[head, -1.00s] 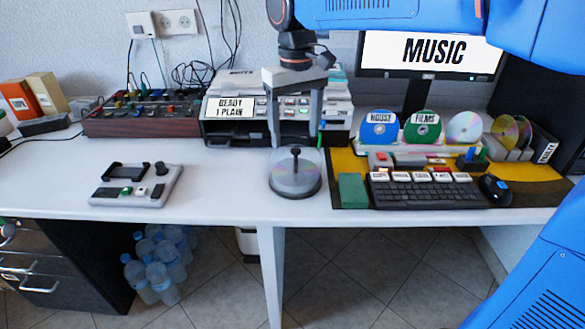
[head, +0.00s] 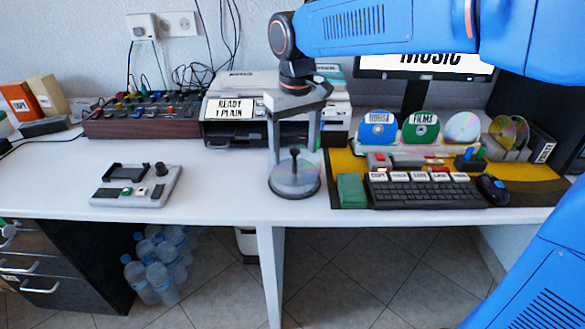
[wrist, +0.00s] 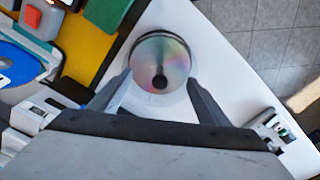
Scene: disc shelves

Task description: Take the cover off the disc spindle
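The disc spindle (head: 283,187) stands on the white desk, with shiny discs around a dark central post topped by a black knob (head: 294,153). Its clear cover is hard to make out against the desk. In the wrist view the round discs (wrist: 160,50) and the black knob (wrist: 160,82) lie ahead, between the fingers. My gripper (head: 294,158) points down above the spindle, its grey fingers spread to either side of the knob. It is open, with a wide gap between the fingertips (wrist: 160,78). I cannot tell whether they touch the cover.
Right of the spindle are a green block (head: 351,191), a keyboard (head: 424,194) and a disc rack (head: 420,153). A printer (head: 230,133) stands behind. A grey control box (head: 138,186) sits at left. The desk between that box and the spindle is clear.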

